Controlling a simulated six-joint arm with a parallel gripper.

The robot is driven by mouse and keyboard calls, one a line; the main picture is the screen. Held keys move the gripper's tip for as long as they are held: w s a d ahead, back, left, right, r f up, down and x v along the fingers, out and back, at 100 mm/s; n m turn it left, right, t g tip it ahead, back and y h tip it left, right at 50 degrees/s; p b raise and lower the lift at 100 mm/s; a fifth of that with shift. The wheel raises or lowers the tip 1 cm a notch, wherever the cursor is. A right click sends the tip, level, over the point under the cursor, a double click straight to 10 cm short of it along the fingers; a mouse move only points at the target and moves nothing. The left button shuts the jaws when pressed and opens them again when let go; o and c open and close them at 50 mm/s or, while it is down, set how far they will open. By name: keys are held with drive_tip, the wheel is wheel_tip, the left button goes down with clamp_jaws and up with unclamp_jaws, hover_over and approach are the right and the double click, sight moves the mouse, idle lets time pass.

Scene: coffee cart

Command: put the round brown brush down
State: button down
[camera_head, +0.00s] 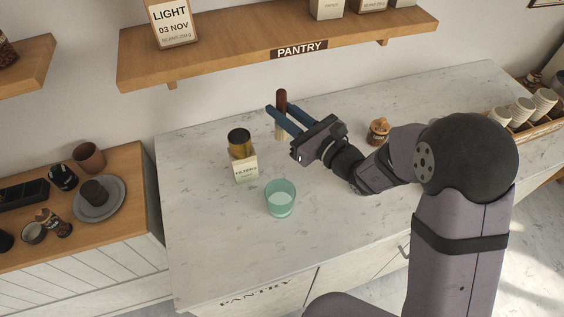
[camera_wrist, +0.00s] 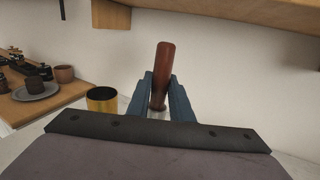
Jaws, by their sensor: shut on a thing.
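The round brown brush (camera_head: 281,99) has a dark reddish-brown handle and pale bristles pointing down. It is upright over the back of the marble counter (camera_head: 400,103). My gripper (camera_head: 276,114) has its blue fingers shut on the brush. In the wrist view the brush handle (camera_wrist: 164,75) stands between the two fingertips (camera_wrist: 161,98). The bristles are mostly hidden there. I cannot tell whether the bristle tips touch the counter.
A small brown-topped jar (camera_head: 378,131) is to the right. The pantry shelf (camera_head: 215,62) overhangs behind. The counter's front left is clear.

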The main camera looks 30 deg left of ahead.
sight(282, 139)
drive_tip(key=shift+f+p, duration=1.3)
drive_tip(key=shift+f, duration=3.7)
drive_tip(key=shift+f+b, duration=0.35)
drive_tip(key=shift+b, duration=0.1)
drive_tip(key=shift+f+b, duration=0.3)
drive_tip(key=c, duration=1.6)
unclamp_jaws()
drive_tip(key=shift+r, duration=0.15)
